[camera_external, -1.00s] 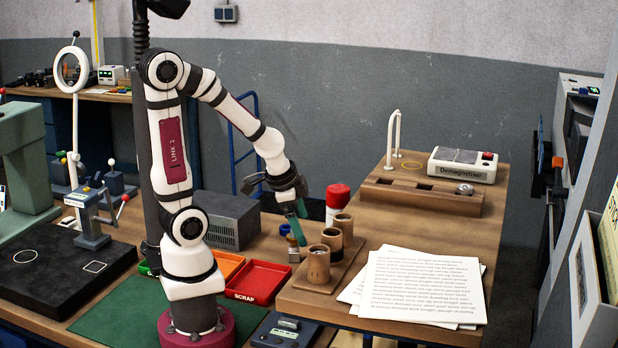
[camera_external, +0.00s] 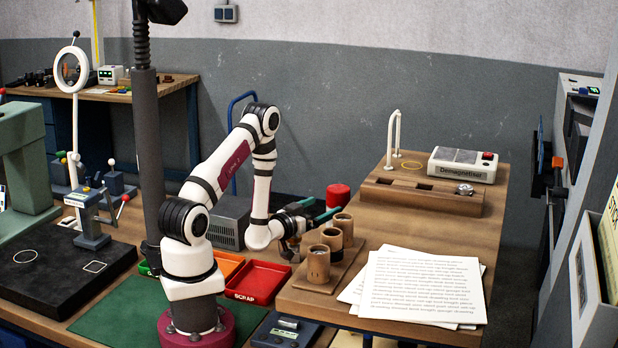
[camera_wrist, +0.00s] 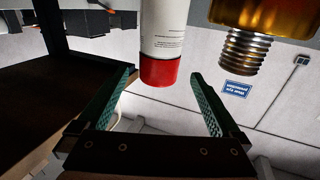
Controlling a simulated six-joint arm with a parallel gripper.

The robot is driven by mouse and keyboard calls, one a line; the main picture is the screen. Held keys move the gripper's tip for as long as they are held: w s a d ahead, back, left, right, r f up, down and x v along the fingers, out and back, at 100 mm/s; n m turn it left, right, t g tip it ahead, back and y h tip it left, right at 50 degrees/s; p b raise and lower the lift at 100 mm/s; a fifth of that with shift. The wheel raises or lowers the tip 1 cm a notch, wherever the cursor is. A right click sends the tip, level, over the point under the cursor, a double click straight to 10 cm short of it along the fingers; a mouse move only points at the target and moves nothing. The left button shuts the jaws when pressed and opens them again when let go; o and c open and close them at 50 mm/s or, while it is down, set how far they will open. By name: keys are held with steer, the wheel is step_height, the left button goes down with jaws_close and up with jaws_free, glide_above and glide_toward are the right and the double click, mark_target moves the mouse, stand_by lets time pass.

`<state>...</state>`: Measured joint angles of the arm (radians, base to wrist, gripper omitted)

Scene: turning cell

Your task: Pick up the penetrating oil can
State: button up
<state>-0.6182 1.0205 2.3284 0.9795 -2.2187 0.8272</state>
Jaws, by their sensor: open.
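The penetrating oil can appears to be the white cylinder with a red cap. In the external view its red cap (camera_external: 338,195) shows behind the wooden cups, and its body is mostly hidden. In the wrist view the white can (camera_wrist: 163,30) hangs from the top edge with its red end down, as if the picture were inverted. My gripper (camera_external: 321,208) is low and roughly level, its green fingers pointing at the can. In the wrist view my gripper (camera_wrist: 163,76) is open, with the red end in line with the gap between the fingertips. No grip on the can shows.
An amber bottle (camera_wrist: 272,14) with a threaded metal neck is close on the right in the wrist view. Several wooden cups (camera_external: 318,264) stand on a board in front of my gripper. A red scrap tray (camera_external: 259,280) and papers (camera_external: 424,287) lie nearby.

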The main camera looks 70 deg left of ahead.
steer(key=x, duration=1)
steer(key=shift+w, duration=0.15)
jaws_close()
